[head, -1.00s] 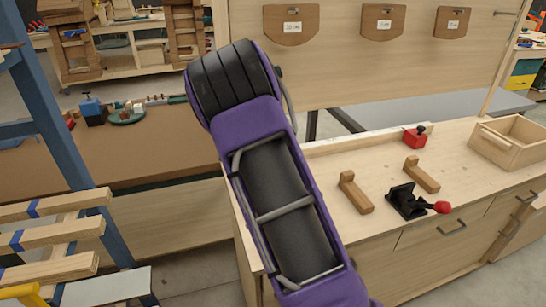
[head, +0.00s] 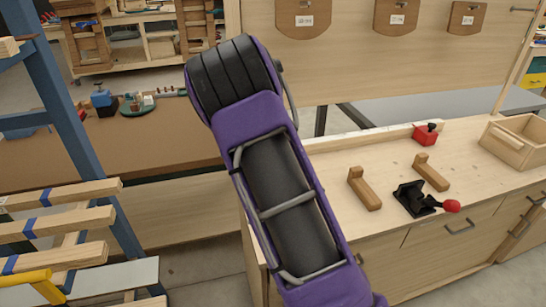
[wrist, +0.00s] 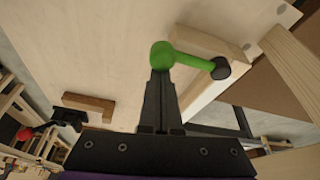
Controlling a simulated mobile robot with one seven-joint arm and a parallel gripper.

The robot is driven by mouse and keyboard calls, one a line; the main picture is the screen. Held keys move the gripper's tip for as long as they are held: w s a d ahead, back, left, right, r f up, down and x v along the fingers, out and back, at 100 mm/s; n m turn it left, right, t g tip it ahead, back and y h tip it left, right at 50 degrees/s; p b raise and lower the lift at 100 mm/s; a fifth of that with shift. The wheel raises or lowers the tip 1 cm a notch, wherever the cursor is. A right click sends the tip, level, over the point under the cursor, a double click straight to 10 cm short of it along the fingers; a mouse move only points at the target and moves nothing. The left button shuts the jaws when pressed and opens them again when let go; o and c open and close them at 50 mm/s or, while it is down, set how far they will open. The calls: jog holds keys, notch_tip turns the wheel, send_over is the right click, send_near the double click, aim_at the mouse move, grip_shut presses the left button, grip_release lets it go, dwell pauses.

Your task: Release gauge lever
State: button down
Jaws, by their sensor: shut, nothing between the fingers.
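A green lever (wrist: 186,59) with a round green knob shows in the wrist view, its black pivot end beside a pale wooden block. I take it to be the gauge lever. My gripper (wrist: 161,76) is shut and empty, its fingertips right at the green knob. I cannot tell whether they touch it. In the head view my purple arm covers the middle, and neither the gripper nor the green lever shows. A black clamp (head: 413,198) with a red-tipped handle sits near the front of the bench; its red tip (wrist: 25,134) also shows in the wrist view.
Two wooden L-shaped stops (head: 364,188) (head: 431,172) stand on the bench (head: 385,160) near the clamp. A red block with a black knob (head: 426,133) sits at the back edge. An open wooden box (head: 515,145) is at right. A blue-framed rack (head: 65,130) stands at left.

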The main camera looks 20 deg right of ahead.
notch_tip(320, 180, up, 10)
jog(key=shift+d+f, duration=0.2)
jog(key=shift+d, duration=0.1)
dwell(0.3)
